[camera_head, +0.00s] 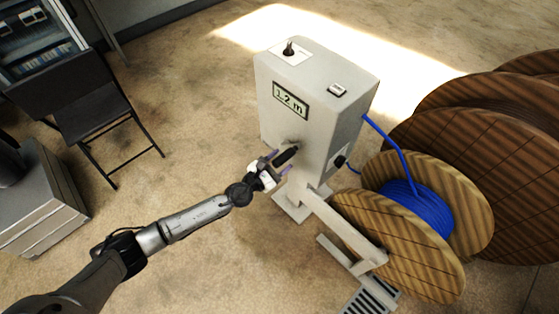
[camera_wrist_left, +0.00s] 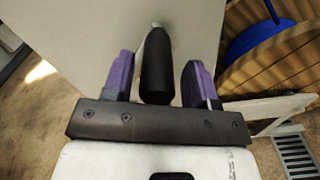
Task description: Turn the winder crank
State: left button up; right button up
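The winder (camera_head: 300,125) is a light grey upright cabinet with a display reading "1.2 m". Its crank has a black handle (camera_head: 286,156) on the cabinet's front face. My left gripper (camera_head: 278,163) is at the crank handle. In the left wrist view the black handle (camera_wrist_left: 157,66) lies between the two purple fingers of the gripper (camera_wrist_left: 157,80), with a gap on both sides. The gripper is open around the handle and does not touch it there. My right gripper is not in view.
A wooden reel with blue cable (camera_head: 415,208) stands on the winder's right, its cable running to the cabinet. Larger wooden reels (camera_head: 480,160) stand behind. A black folding chair (camera_head: 85,105) and a grey box (camera_head: 40,210) are at left. The floor between is clear.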

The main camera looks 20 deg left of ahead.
pick_arm(q)
jog(key=shift+o, duration=0.2)
jog(key=shift+r, duration=0.1)
jog(key=shift+s+a, duration=0.25)
jog(key=shift+s, duration=0.2)
jog(key=v, duration=1.2)
jog(key=shift+s, duration=0.4)
jog(key=shift+a, duration=0.1)
